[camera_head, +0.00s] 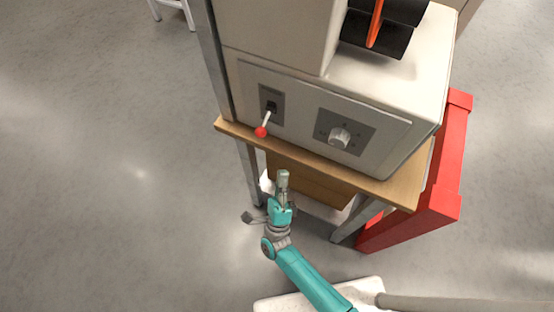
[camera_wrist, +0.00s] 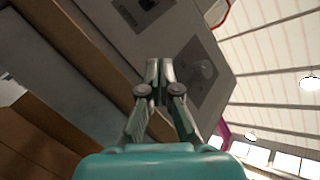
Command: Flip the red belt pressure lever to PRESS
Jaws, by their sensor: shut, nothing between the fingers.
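The lever (camera_head: 264,124) has a red ball on a pale stem. In the head view it stands out from a dark plate on the front of the grey machine (camera_head: 300,92), and the ball hangs low. I cannot read any PRESS marking. My gripper (camera_head: 283,173) is shut and empty, in front of the machine, below and a little right of the lever in the picture, apart from it. In the wrist view the closed fingertips (camera_wrist: 160,62) point at the machine's front. The lever's dark plate (camera_wrist: 142,10) shows there at the top, but I cannot make out the red ball.
A round knob (camera_head: 340,137) on a dark plate sits right of the lever. The machine stands on a wooden-topped bench (camera_head: 400,190) with metal legs. A red cabinet (camera_head: 440,180) is at the right. A cardboard box (camera_head: 310,182) sits under the bench. Floor at left is clear.

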